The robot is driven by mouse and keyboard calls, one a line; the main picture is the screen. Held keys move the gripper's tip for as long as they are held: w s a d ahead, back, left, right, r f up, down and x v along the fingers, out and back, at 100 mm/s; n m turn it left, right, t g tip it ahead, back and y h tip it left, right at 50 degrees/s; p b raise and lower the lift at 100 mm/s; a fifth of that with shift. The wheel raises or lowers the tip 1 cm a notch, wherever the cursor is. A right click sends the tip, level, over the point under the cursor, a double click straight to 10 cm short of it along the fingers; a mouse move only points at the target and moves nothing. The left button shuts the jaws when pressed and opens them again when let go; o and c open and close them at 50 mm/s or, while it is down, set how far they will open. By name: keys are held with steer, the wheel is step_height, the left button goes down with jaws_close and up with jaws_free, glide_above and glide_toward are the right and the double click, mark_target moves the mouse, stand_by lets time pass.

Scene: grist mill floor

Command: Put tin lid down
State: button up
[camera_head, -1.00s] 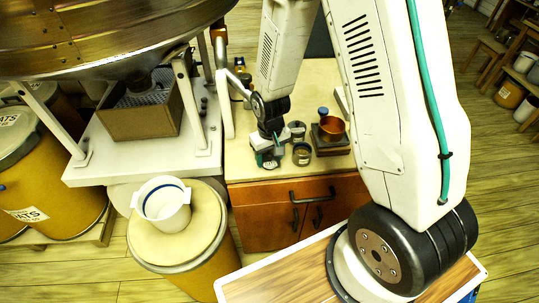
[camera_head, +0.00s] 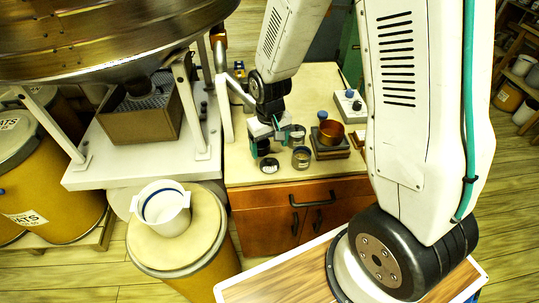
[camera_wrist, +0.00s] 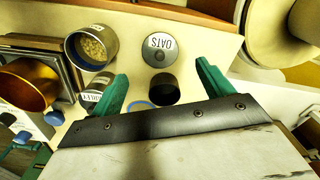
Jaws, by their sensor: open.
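The tin lid (camera_head: 269,165), a pale disc with a dark centre, lies flat on the bench top near its front edge. An open tin (camera_head: 301,158) stands right of the lid, and the wrist view shows grain in this tin (camera_wrist: 92,47).
A dark cylinder (camera_wrist: 163,88) stands between my finger lines, close to the lid. Another labelled tin (camera_wrist: 93,96) is beside one finger. A copper pan (camera_head: 331,131) sits on a scale to the right. A white bucket (camera_head: 163,208) stands on a barrel left of the bench.

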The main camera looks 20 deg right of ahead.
step_height(320, 180, up, 6)
steer(key=f, duration=0.1)
step_height(320, 180, up, 13)
glide_above(270, 161)
steer(key=s+d, duration=0.2)
steer(key=s, duration=0.5)
steer(key=s+d+r+t, duration=0.1)
steer(key=s+r, duration=0.8)
steer(key=s, duration=0.6)
steer(key=shift+r+m, duration=0.15)
steer(key=shift+m, duration=0.25)
